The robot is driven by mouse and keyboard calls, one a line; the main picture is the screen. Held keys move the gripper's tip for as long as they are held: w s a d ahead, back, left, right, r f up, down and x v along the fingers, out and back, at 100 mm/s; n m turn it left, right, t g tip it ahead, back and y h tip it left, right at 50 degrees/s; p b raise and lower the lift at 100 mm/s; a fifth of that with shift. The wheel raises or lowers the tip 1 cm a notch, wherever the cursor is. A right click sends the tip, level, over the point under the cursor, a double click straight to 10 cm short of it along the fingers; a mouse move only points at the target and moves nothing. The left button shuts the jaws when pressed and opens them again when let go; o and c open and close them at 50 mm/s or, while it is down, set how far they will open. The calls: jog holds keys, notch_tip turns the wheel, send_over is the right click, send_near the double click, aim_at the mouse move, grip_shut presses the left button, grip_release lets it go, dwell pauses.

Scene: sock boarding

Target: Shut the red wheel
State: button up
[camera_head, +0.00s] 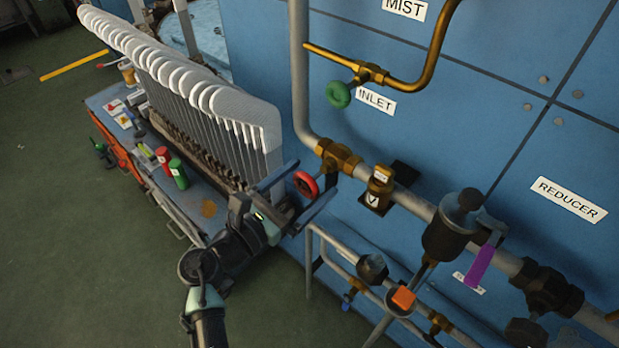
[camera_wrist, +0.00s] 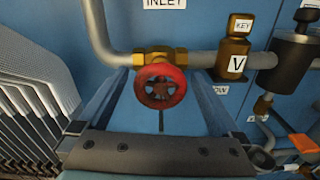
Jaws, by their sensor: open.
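The red wheel (camera_head: 306,185) is a small handwheel on a brass valve (camera_head: 338,157) in the grey pipe on the blue wall. In the wrist view the red wheel (camera_wrist: 160,87) faces me, centred below the brass valve body (camera_wrist: 159,56). My gripper (camera_head: 316,177) is open, with its fingers pointing at the wall. In the wrist view my gripper (camera_wrist: 159,76) has one blue finger on each side of the wheel, with visible gaps. The frames do not clearly show whether a finger touches the wheel. Nothing is held.
A rack of white sock boards (camera_head: 200,90) stands close left of my arm, on a bench with red and green cans. A brass key block (camera_head: 379,188), a dark reducer with a purple lever (camera_head: 478,266), and lower pipes lie to the right.

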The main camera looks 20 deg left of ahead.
jog(key=shift+w+d, duration=0.2)
jog(key=shift+w, duration=0.25)
jog(key=shift+c, duration=0.2)
jog(key=c, duration=1.2)
jog(key=shift+c, duration=0.2)
